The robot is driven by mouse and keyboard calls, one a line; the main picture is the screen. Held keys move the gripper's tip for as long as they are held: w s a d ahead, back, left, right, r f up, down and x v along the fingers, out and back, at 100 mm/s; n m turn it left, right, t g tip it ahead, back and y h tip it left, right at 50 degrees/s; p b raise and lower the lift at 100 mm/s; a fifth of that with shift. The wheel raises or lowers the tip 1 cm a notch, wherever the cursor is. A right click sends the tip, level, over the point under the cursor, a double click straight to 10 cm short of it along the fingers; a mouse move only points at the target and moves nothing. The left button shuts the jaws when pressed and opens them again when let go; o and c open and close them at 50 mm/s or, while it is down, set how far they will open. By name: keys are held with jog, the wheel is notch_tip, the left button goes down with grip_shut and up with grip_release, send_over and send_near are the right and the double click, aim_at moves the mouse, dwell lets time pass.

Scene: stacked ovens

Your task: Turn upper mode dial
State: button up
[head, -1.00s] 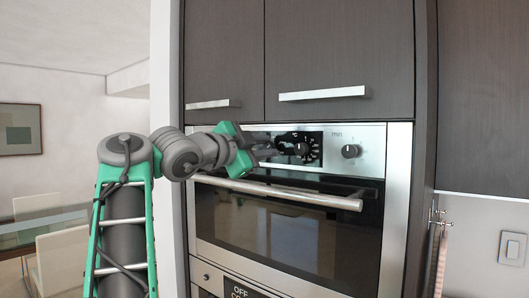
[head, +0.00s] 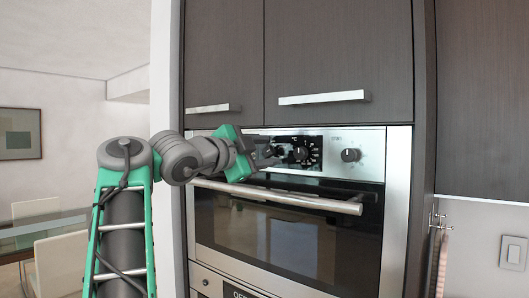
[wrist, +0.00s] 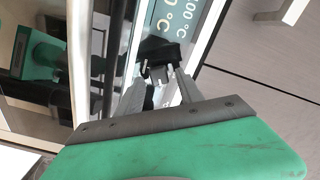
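The upper oven's control panel (head: 372,152) carries a black dial (head: 301,153) on its dark display part and another dark dial (head: 350,155) on bare metal to the right. My gripper (head: 272,154) is at the panel's left part, just left of the display dial, and covers what lies behind it. In the wrist view a dark knob (wrist: 160,55) sits just beyond the tips of my gripper (wrist: 160,82), beside the lit °C display. The two grey fingers are spread apart there, with a gap between them. I cannot tell whether they touch the knob.
The oven's long bar handle (head: 300,200) runs just below my gripper. Cupboard doors with metal handles (head: 325,97) are above the panel. A second oven (head: 215,285) is partly in view below. A towel (head: 441,262) hangs at the right.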

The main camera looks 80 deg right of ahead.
jog(key=b+v, duration=0.1)
jog(key=v, duration=0.6)
jog(key=shift+w+a, duration=0.2)
jog(key=shift+a, duration=0.2)
